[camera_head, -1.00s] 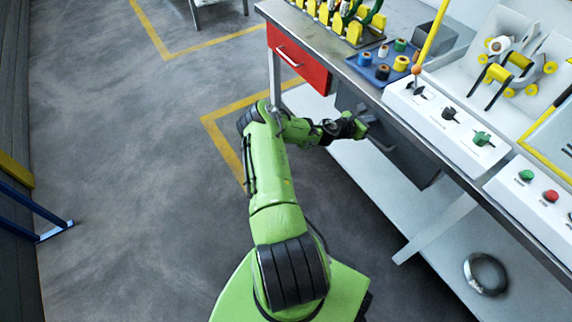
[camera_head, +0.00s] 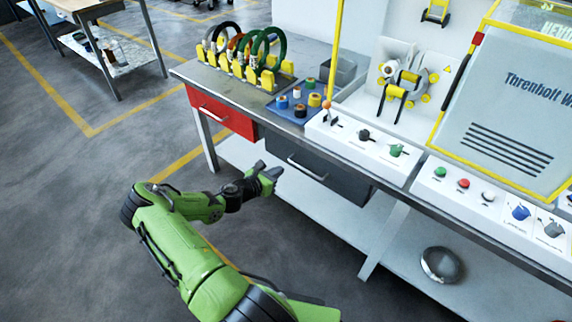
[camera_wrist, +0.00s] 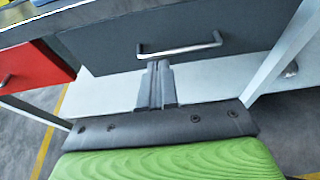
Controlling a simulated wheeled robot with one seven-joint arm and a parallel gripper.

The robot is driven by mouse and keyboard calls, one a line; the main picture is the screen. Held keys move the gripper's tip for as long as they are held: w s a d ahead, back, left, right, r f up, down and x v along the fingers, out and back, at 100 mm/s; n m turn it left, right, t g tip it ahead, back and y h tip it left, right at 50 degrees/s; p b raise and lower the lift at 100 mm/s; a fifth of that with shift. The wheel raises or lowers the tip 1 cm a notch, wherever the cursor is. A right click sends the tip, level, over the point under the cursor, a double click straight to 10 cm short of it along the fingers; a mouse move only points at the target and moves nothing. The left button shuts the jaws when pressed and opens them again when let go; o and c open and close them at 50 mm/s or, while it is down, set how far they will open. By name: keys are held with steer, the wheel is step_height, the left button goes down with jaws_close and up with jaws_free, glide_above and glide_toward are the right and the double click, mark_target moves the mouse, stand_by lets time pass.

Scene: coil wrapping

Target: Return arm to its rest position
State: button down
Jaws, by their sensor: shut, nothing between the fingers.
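My green arm reaches up from the bottom of the head view, bent at the elbow. My gripper (camera_head: 268,174) is at its end, in front of the workbench and below the level of its top. The wrist view shows my gripper (camera_wrist: 157,66) with its two fingers together and nothing between them. It points toward the grey drawer (camera_head: 318,172) and its metal handle. The grey drawer also shows in the wrist view (camera_wrist: 110,50). I cannot tell the exact gap between fingertips and drawer, but no hold on the handle shows.
The bench carries a rack of coils (camera_head: 240,65), a blue tray of tape rolls (camera_head: 272,112) and white control panels (camera_head: 365,140). A red drawer (camera_head: 222,112) is at left. A lower shelf (camera_head: 405,270) holds a round metal object (camera_head: 441,265).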

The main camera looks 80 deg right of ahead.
steer(key=shift+w+a, duration=0.2)
steer(key=shift+a, duration=0.3)
steer(key=w+a+r+m+t+y+p, duration=0.2)
steer(key=w+a+r+m+t+y, duration=0.15)
steer(key=w+a+r, duration=0.4)
steer(key=w+a+r+m+t+y+p, duration=0.2)
steer(key=w+a+r+m, duration=0.3)
steer(key=a+r, duration=0.55)
steer(key=w+a+r+m+t+y+p, duration=0.2)
steer(key=w+a+r+m+t+y, duration=0.15)
steer(key=w+a+r, duration=0.55)
steer(key=s+a+r+t+y+p, duration=0.1)
steer(key=s+a+r, duration=0.2)
steer(key=s+a, duration=0.2)
steer(key=s+a+r+t+y+p, duration=0.1)
steer(key=s+a+r, duration=0.3)
steer(key=a, duration=0.6)
steer(key=s+a+r+t+y+p, duration=0.1)
steer(key=s+a+r+y, duration=0.1)
steer(key=s+a+r, duration=0.2)
steer(key=s+a, duration=0.2)
steer(key=a, duration=0.1)
steer(key=shift+s+a+r+m, duration=0.15)
steer(key=shift+a+r+m, duration=0.1)
steer(key=shift+a+m, duration=0.05)
